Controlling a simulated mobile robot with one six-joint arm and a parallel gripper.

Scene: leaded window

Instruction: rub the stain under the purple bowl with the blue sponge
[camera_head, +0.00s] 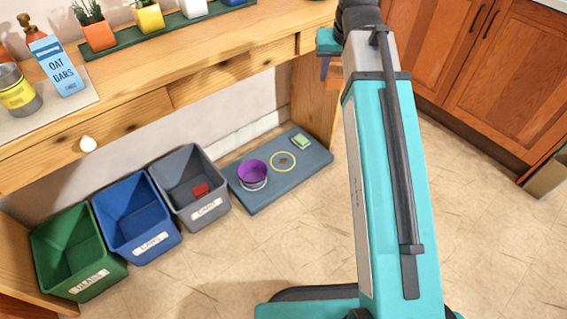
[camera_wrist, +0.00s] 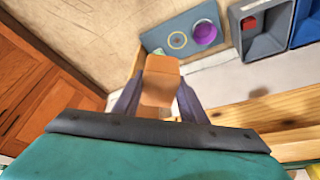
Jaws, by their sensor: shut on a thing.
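A purple bowl (camera_head: 252,169) sits on a blue-grey mat (camera_head: 262,200) on the floor, partly over a white ring. It also shows in the wrist view (camera_wrist: 204,33). Any stain under the bowl is hidden. Right of the bowl, a yellow ring (camera_head: 283,152) surrounds a small dark patch (camera_head: 283,161). A green sponge-like block (camera_head: 301,142) lies on the mat's far right part. I see no blue sponge. My gripper (camera_wrist: 160,98) is shut on an orange-brown block (camera_wrist: 161,84), held up near the counter's right end, well above the mat.
Grey (camera_head: 190,180), blue (camera_head: 136,215) and green (camera_head: 75,250) bins stand left of the mat; the grey one holds a red object. The wooden counter (camera_head: 200,60) overhangs behind, bearing pots, an oat bars box and a can. Floor in front is clear.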

